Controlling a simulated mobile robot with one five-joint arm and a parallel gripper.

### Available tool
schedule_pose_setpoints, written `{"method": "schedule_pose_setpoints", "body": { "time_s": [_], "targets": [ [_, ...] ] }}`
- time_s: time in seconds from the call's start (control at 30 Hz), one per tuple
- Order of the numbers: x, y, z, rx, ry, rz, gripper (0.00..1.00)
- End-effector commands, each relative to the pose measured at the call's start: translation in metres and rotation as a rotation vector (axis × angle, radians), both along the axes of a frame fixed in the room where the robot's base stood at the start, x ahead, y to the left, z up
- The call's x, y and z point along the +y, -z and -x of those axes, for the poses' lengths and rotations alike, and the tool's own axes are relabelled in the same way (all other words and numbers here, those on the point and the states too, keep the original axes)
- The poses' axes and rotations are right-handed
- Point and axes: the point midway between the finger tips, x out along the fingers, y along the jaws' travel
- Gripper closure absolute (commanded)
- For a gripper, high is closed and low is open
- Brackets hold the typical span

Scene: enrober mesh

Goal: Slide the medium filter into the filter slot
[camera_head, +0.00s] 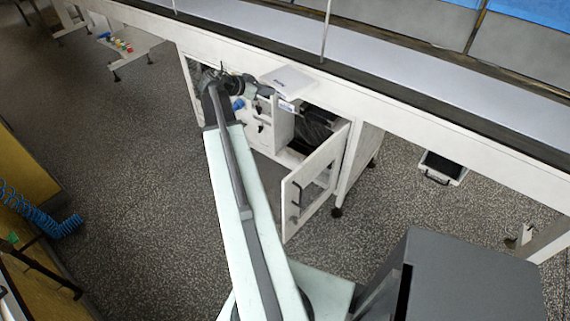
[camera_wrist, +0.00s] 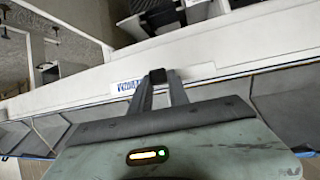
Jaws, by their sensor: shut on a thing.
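My gripper (camera_head: 262,91) is at the end of the raised arm, in front of the open cabinet under the machine. It is shut on the medium filter (camera_head: 293,80), a flat white panel held roughly level near the machine's white beam. In the wrist view the dark fingers (camera_wrist: 160,78) meet the filter's white edge (camera_wrist: 197,73), beside a blue label (camera_wrist: 127,87) that reads upside down. A white housing (camera_head: 281,125) with a small label stands inside the cabinet, below the filter. I cannot make out the filter slot's opening.
The cabinet door (camera_head: 313,187) hangs open toward me. The long white beam (camera_head: 420,112) of the machine runs above the cabinet. A white-and-black tray (camera_head: 442,168) lies on the floor at right. A blue coiled hose (camera_head: 45,218) is at far left. The floor at left is clear.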

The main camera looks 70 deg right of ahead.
Motion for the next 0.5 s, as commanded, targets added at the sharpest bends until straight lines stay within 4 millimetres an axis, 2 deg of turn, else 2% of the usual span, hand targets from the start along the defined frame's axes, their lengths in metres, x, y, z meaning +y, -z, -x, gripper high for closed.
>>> {"method": "schedule_pose_setpoints", "body": {
  "time_s": [0.03,0.1,0.5],
  "targets": [
    [-0.004,0.047,0.005,0.000,-0.009,0.000,1.00],
    [-0.010,0.078,0.009,-0.001,-0.027,-0.001,1.00],
    [-0.038,0.222,0.032,-0.002,-0.114,0.006,1.00]
  ]
}}
